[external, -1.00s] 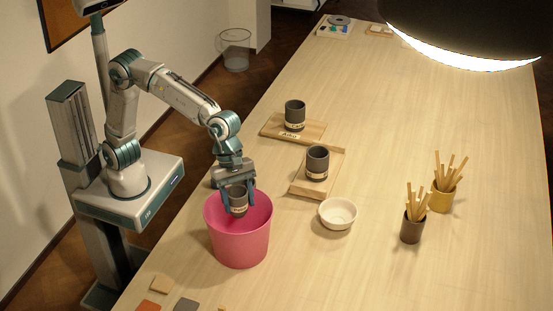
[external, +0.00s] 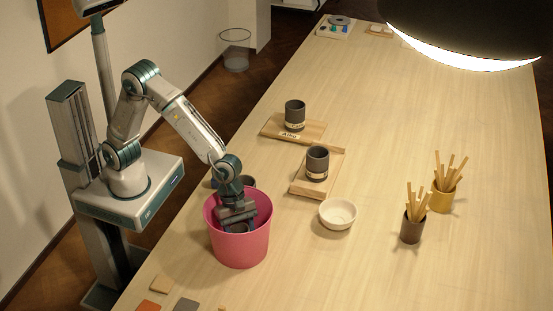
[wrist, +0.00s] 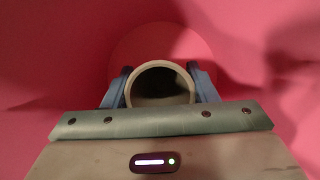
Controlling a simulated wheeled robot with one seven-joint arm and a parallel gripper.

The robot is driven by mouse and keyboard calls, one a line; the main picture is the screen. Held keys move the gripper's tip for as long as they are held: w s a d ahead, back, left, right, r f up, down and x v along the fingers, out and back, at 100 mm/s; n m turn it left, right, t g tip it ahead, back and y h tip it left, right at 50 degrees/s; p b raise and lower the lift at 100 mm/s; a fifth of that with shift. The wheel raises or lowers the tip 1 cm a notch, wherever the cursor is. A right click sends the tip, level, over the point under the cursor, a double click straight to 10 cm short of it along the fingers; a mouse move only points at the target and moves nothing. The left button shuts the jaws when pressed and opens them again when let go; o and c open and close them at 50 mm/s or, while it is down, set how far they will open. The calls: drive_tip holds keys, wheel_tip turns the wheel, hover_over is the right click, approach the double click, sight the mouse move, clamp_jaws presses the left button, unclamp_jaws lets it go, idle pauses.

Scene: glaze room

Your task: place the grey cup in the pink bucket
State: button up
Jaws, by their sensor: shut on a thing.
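The pink bucket (external: 240,250) stands upright on the near left part of the table. My gripper (external: 239,226) reaches down inside it, below the rim. In the wrist view my gripper's blue fingers (wrist: 160,88) are shut on the grey cup, one on each side. The cup's pale round rim (wrist: 160,64) and dark inside face the camera, with the bucket's pink wall (wrist: 50,60) and floor around it. In the external view the held cup is hidden by my gripper and the bucket. I cannot tell whether the cup touches the bucket's floor.
Two other dark cups stand on wooden boards, one far (external: 294,114) and one nearer (external: 317,162). A white bowl (external: 337,214) is right of the bucket. A dark grey item (external: 249,181) is partly hidden behind it. Pots of sticks (external: 411,228) (external: 444,198) stand at right.

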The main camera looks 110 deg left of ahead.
drive_tip(key=o, duration=1)
drive_tip(key=shift+o, duration=0.2)
drive_tip(key=v, duration=1.2)
drive_tip(key=shift+r, duration=0.1)
